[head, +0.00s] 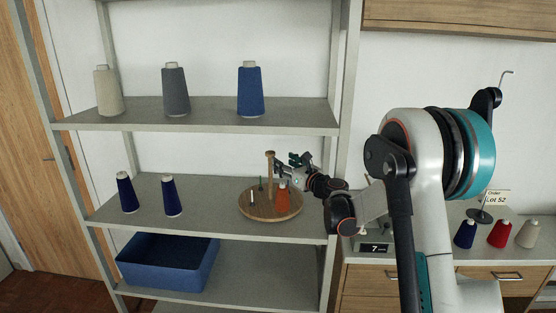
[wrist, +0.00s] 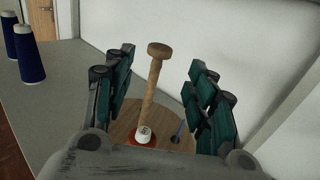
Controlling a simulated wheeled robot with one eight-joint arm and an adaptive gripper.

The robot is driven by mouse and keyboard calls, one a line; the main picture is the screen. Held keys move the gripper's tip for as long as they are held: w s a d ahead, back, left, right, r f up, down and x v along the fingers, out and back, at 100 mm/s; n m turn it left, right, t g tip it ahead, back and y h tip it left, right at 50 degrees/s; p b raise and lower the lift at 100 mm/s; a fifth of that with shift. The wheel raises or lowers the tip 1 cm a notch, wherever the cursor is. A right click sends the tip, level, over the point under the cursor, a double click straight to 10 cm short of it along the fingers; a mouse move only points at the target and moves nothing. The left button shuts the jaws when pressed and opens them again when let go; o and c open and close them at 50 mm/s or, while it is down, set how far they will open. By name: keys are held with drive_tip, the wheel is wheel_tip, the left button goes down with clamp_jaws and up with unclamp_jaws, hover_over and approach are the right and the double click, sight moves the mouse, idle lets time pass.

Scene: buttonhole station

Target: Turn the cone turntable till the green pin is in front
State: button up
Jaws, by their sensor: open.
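The cone turntable (head: 258,212) is a round wooden disc on the middle shelf, with a knobbed wooden post (head: 270,163) at its centre; the post also shows in the wrist view (wrist: 152,85). A thin dark green pin (head: 261,184) stands towards the back, just left of the post. A white pin (head: 252,198) is at the left. An orange cone (head: 283,202) is at the front right; its pale top (wrist: 142,132) shows in the wrist view beside a blue pin (wrist: 178,132). My gripper (head: 291,163) is open at the post's upper right; in the wrist view the post stands between its fingers.
Two dark blue cones (head: 168,197) stand left on the same shelf. The upper shelf holds beige, grey and blue cones (head: 250,90). A blue bin (head: 165,265) is below. The right shelf upright (head: 340,100) is close to my arm.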

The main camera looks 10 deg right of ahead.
drive_tip(key=shift+v, duration=0.9)
